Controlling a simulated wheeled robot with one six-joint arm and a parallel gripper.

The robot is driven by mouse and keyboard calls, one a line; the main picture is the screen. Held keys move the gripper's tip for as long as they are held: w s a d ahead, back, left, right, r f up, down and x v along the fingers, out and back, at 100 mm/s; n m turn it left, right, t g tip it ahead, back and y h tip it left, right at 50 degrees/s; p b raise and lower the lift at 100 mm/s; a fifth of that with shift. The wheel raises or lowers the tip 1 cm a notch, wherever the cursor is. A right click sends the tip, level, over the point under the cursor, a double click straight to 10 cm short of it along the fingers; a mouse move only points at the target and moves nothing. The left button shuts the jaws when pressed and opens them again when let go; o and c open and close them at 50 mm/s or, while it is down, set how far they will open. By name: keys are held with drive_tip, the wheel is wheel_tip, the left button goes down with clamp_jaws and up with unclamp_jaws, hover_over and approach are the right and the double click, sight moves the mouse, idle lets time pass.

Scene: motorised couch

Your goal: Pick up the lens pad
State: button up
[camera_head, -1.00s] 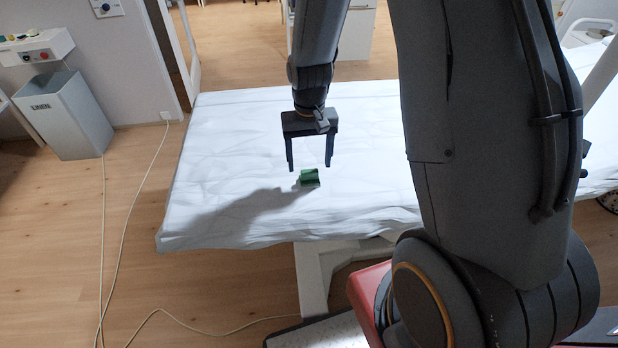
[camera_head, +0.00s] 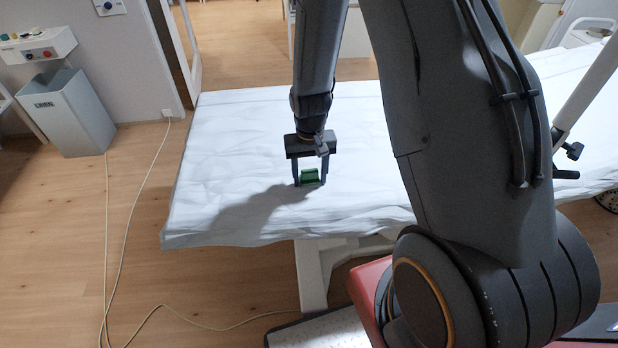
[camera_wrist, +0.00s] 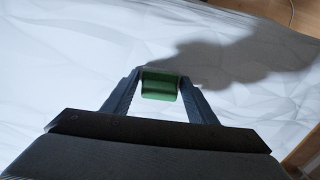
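The lens pad is a small green block (camera_head: 310,177) on the white sheet of the couch (camera_head: 235,150). My gripper (camera_head: 310,184) points down over it, one finger on each side. In the wrist view the green pad (camera_wrist: 160,84) sits between the fingertips of my gripper (camera_wrist: 162,77), which appear to touch its left and right sides. The gripper looks shut on the pad. No clear gap shows under the pad, and its underside is hidden.
The sheet around the pad is bare apart from my arm's shadow. A grey linen bin (camera_head: 66,115) stands on the floor at the left. A pale cable (camera_head: 125,215) runs across the floor. A light-coloured pole (camera_head: 588,92) rises at the right.

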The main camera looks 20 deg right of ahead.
sight(310, 171)
drive_tip(key=c, duration=0.6)
drive_tip(key=shift+r, duration=0.15)
wheel_tip(310, 171, up, 18)
drive_tip(key=b, duration=0.4)
drive_tip(key=o, duration=0.4)
drive_tip(key=c, duration=0.3)
drive_tip(key=shift+c, duration=0.2)
